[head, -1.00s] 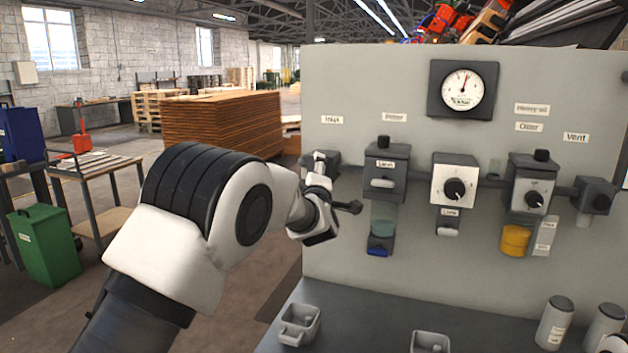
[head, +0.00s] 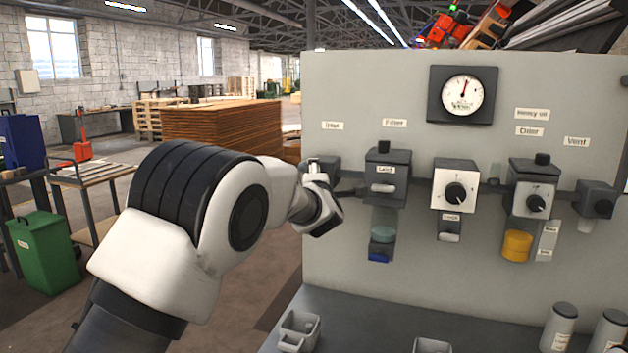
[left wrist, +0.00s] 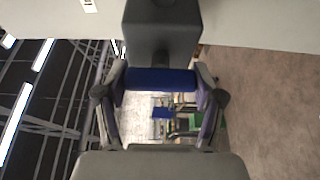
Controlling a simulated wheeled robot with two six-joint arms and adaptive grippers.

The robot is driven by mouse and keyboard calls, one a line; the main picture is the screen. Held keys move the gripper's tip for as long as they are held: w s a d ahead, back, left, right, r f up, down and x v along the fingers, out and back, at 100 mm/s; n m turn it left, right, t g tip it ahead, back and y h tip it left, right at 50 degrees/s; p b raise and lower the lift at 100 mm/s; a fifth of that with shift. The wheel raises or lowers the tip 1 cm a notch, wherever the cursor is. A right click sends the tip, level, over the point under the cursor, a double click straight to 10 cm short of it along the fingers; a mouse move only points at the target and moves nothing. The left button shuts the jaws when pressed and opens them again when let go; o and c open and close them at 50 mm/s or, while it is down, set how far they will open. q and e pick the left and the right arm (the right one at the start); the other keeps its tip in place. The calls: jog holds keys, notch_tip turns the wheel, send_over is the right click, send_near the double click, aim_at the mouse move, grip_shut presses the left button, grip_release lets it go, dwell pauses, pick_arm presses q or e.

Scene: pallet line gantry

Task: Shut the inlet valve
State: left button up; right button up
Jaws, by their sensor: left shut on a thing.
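The inlet valve (head: 326,164) is a dark grey block at the left end of the panel, under a small label (head: 332,126). My left gripper (head: 326,205) is at the valve and partly covers it in the head view. In the left wrist view the valve's grey body (left wrist: 162,28) is at the top, with a blue handle (left wrist: 160,79) below it. The handle lies crosswise between the fingers of my left gripper (left wrist: 160,92), which is shut on it. The handle is hidden in the head view. My right gripper is not in view.
Right of the valve are the latched filter unit (head: 386,178), a dial box (head: 455,187), an oiler (head: 534,187) and the vent block (head: 596,199). A gauge (head: 462,94) is above them. Grey trays (head: 299,330) and canisters (head: 558,327) stand on the ledge below.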

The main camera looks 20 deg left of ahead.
pick_arm(q)
jog(key=o, duration=1.2)
jog(key=shift+c, duration=0.2)
jog(key=v, duration=0.7)
jog(key=shift+s, duration=0.25)
jog(key=shift+f, duration=0.1)
